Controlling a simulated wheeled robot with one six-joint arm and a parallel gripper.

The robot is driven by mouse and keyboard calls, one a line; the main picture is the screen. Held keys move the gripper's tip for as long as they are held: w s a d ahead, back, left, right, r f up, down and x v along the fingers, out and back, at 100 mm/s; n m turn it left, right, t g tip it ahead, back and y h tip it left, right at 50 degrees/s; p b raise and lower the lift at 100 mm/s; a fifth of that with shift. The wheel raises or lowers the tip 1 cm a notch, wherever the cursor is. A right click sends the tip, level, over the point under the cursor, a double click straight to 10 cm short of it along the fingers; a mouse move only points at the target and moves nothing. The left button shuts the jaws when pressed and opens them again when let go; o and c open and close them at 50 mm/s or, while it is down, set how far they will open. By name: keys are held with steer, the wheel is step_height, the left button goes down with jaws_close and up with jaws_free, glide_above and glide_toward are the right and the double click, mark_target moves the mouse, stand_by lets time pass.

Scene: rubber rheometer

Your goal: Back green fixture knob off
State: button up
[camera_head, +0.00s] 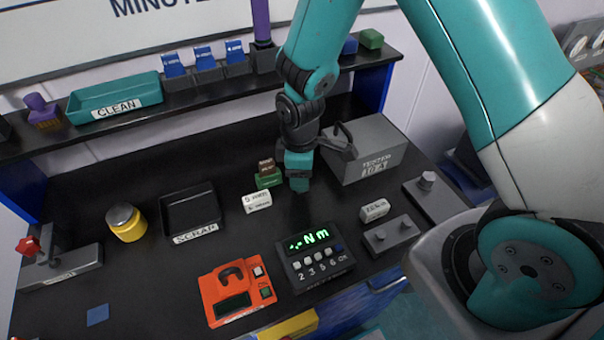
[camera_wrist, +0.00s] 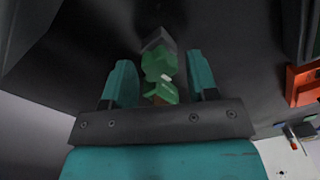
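A small green fixture (camera_head: 268,181) with a brown piece (camera_head: 266,166) on top stands on the black bench, just left of my gripper (camera_head: 298,182) in the head view. In the wrist view, green lobed parts (camera_wrist: 159,68), with a grey block end, a small white mark and a bit of brown, show between the two teal fingers of my gripper (camera_wrist: 158,62). The fingers are apart, with dark gaps on both sides of the green parts. In the head view the gripper points down, low over the bench. I cannot tell which green part is the knob.
The grey tester (camera_head: 372,152) with a handle stands close right of my gripper. A white labelled block (camera_head: 257,202) lies in front, left. A Nm display box (camera_head: 315,262), an orange device (camera_head: 237,292), a black scrap tray (camera_head: 189,212) and a yellow jar (camera_head: 127,224) stand around.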

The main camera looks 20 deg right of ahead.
steer(key=m, duration=0.4)
steer(key=shift+m, duration=0.3)
steer(key=m, duration=0.4)
steer(key=shift+m, duration=0.3)
steer(key=m, duration=0.4)
steer(key=shift+m, duration=0.3)
steer(key=m, duration=0.4)
steer(key=shift+d+m, duration=0.1)
steer(key=shift+m, duration=0.2)
steer(key=shift+c, duration=0.2)
steer(key=c, duration=0.7)
steer(key=n, duration=0.4)
steer(key=shift+n, duration=0.3)
steer(key=shift+c, duration=0.2)
